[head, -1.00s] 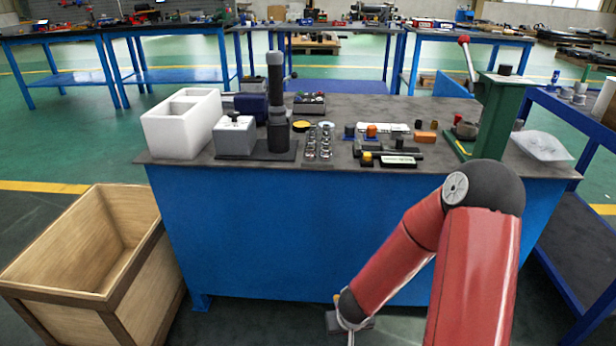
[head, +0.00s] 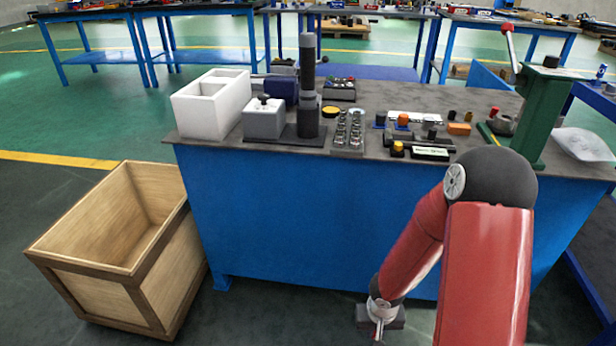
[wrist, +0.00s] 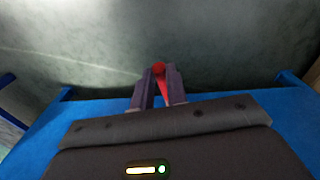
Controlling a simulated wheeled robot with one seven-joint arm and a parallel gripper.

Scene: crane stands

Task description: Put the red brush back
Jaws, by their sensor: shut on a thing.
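My gripper (wrist: 160,84) is shut on a red thing, likely the red brush (wrist: 159,70), in the wrist view. The red end shows between the fingertips and a thin red part runs down between the fingers; the rest is hidden. In the head view my arm reaches down in front of the blue workbench, and its wrist end is low at the bottom edge. The brush cannot be made out there.
The blue workbench (head: 290,220) bears a white two-part box (head: 205,120), a grey block (head: 263,122), a dark column (head: 307,80), small parts and a green lever press (head: 540,110). An open wooden crate (head: 95,262) stands on the floor at left, its visible inside empty.

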